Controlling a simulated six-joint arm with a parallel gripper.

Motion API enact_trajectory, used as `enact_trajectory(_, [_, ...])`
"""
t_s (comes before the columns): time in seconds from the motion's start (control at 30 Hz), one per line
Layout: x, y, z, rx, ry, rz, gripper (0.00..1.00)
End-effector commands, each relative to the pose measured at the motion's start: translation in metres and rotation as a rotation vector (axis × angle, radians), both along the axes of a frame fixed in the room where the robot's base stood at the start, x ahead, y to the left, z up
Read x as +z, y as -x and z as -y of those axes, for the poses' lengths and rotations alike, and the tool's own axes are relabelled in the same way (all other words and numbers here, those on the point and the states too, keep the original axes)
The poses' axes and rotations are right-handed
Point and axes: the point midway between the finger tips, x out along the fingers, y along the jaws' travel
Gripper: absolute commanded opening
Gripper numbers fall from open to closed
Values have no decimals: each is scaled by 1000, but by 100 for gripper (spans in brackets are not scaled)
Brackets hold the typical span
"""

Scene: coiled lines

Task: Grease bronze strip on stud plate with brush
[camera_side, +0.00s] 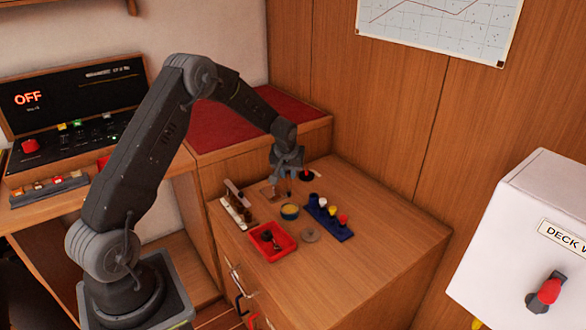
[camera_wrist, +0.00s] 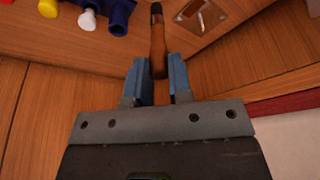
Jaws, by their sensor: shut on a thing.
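My gripper (camera_wrist: 159,78) is shut on the brush (camera_wrist: 157,42), whose brown handle stands between the blue-grey fingers and ends in a dark tip. In the side view my gripper (camera_side: 287,168) is above the cabinet top, near its back left. The brush is hard to make out there. A small brown plate, seemingly the stud plate (camera_wrist: 186,16), lies flat at the top of the wrist view, to the right of the brush tip. A paler strip shows on it. I cannot tell whether the brush touches it.
A blue rack (camera_side: 330,219) with coloured pegs stands right of the pot. A red tray (camera_side: 273,243) with dark items and a grey disc (camera_side: 310,235) lie nearer the front. A pale rack (camera_side: 238,210) stands at left. The cabinet's right part is clear.

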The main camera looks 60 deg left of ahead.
Motion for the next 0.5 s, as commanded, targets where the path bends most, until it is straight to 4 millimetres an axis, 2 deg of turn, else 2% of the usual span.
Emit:
enact_trajectory(0.3, [-33, 0, 0, 0, 1, -1, 0])
enact_trajectory(0.5, [-45, -1, 0, 0, 0, 1, 0])
